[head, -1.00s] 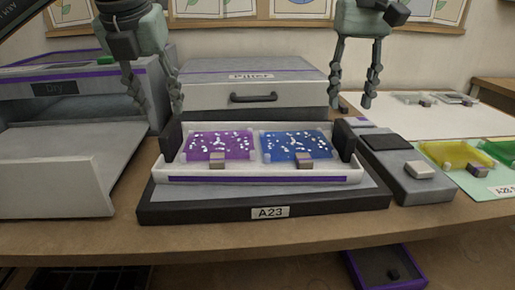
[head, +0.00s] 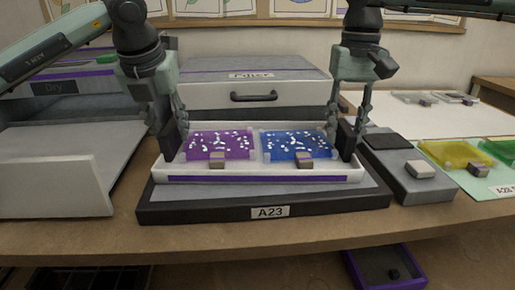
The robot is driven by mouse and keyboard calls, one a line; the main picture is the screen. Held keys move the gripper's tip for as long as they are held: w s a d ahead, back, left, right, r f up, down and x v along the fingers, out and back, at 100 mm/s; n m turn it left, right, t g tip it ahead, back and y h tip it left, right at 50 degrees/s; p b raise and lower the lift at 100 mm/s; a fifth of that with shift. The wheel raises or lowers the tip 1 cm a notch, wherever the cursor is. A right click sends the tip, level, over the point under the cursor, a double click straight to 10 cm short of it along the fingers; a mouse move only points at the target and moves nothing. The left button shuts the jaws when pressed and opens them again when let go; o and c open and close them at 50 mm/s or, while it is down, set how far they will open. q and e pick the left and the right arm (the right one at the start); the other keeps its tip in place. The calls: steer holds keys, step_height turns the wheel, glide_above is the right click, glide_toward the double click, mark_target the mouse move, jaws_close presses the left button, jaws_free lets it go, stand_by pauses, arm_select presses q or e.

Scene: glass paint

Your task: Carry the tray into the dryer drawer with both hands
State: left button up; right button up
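The white tray (head: 265,179) with a purple stripe sits on the dark A23 stand (head: 330,204). It holds a purple glass piece (head: 203,144) and a blue glass piece (head: 297,144), each with a small block at its front edge. Whether the fingers grip the handles is unclear. The dryer drawer (head: 60,160) is pulled out at the left, its inside looking empty.
A grey and white drawer unit (head: 255,85) with a black handle stands behind the tray. A grey block device (head: 405,170) is close at the right, with yellow glass (head: 455,153) beyond. The drawer's front wall (head: 90,185) stands just left of the stand.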

arm_select(q)
jaws_close()
arm_select(e)
jaws_close()
arm_select(q)
steer(key=shift+r, duration=0.15)
arm_select(e)
steer(key=shift+r, duration=0.1)
